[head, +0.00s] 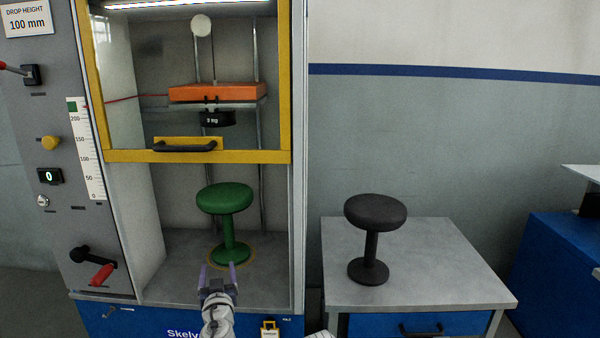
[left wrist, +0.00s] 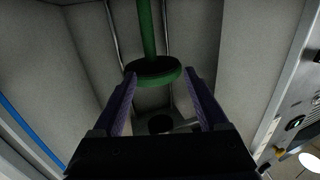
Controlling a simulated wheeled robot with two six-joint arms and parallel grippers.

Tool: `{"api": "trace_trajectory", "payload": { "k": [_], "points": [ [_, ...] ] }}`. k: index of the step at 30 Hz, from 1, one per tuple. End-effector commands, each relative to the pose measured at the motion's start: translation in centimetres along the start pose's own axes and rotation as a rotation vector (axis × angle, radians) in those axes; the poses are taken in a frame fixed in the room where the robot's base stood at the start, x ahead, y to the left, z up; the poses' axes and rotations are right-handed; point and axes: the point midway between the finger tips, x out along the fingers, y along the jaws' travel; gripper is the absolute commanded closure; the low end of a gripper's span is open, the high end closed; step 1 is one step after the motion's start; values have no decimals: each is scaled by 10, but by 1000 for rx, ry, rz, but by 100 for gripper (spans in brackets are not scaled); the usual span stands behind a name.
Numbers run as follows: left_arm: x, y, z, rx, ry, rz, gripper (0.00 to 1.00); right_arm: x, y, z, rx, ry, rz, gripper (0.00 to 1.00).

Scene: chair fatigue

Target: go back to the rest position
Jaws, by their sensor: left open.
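A green stool (head: 227,205) stands upright on the floor of the test cabinet, with its round base on a tan ring. In the left wrist view its stem and base (left wrist: 150,66) show just beyond my fingers. My left gripper (head: 218,272) is low at the front of the cabinet, in front of the stool base. Its purple fingers are apart with nothing held between them; in the left wrist view (left wrist: 159,76) the base shows between the fingertips. I cannot tell whether they touch it. My right gripper is not seen.
A yellow-framed door (head: 200,156) is raised above the stool, with an orange block (head: 217,92) and black weight behind it. A control panel (head: 65,190) with a red-handled crank is at left. A black stool (head: 372,235) stands on a grey table (head: 450,265) at right.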

Motion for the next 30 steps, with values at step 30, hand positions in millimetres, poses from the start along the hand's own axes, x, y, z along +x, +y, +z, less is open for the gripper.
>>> {"api": "trace_trajectory", "payload": {
  "k": [30],
  "points": [
    [-237,80,216,506,-1415,253,24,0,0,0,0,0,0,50]
  ]
}}
